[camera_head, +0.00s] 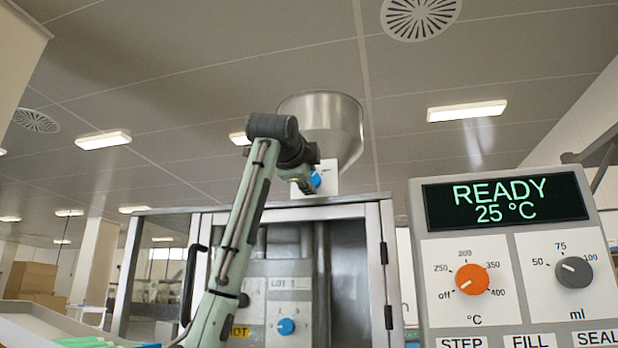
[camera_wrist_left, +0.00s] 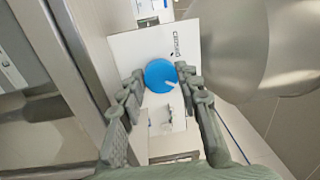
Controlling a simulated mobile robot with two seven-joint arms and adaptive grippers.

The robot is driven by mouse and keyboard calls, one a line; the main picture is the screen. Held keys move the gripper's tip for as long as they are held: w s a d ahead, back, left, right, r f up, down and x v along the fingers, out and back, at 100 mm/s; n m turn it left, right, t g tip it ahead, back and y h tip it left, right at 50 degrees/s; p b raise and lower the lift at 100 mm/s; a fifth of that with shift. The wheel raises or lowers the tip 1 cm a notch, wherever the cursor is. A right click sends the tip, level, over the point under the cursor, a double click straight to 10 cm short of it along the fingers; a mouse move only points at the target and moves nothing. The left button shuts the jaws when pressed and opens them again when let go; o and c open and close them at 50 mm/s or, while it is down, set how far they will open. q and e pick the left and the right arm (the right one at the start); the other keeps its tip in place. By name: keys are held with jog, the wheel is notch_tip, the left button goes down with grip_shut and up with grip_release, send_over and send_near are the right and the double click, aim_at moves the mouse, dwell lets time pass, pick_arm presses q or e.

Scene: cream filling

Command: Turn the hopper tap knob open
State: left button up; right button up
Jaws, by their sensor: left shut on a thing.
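The hopper tap knob (camera_head: 316,180) is blue and round, on a white plate (camera_head: 331,178) below the steel hopper (camera_head: 338,112). My left gripper (camera_head: 309,184) is raised to it and hides part of it in the head view. In the left wrist view the knob (camera_wrist_left: 160,75) sits between the two fingertips of my left gripper (camera_wrist_left: 159,73), which is shut on it. A short white mark shows on the knob's lower right. Small print, too small to read surely, is on the plate (camera_wrist_left: 125,48) above the knob. My right gripper is not in view.
A framed steel cabinet (camera_head: 345,265) stands under the hopper, with another blue knob (camera_head: 286,326) on a panel inside. A control panel (camera_head: 505,250) at right reads "READY 25 °C" and has an orange dial (camera_head: 472,279) and a grey dial (camera_head: 574,272). Cardboard boxes (camera_head: 32,278) stand far left.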

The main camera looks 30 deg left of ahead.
pick_arm(q)
jog(key=shift+f+m, duration=0.1)
jog(key=shift+m, duration=1.1)
jog(key=o, duration=1.2)
jog(key=shift+c, duration=0.2)
jog(key=r+v, duration=0.1)
jog(key=v, duration=1.1)
jog(key=shift+f, duration=0.45)
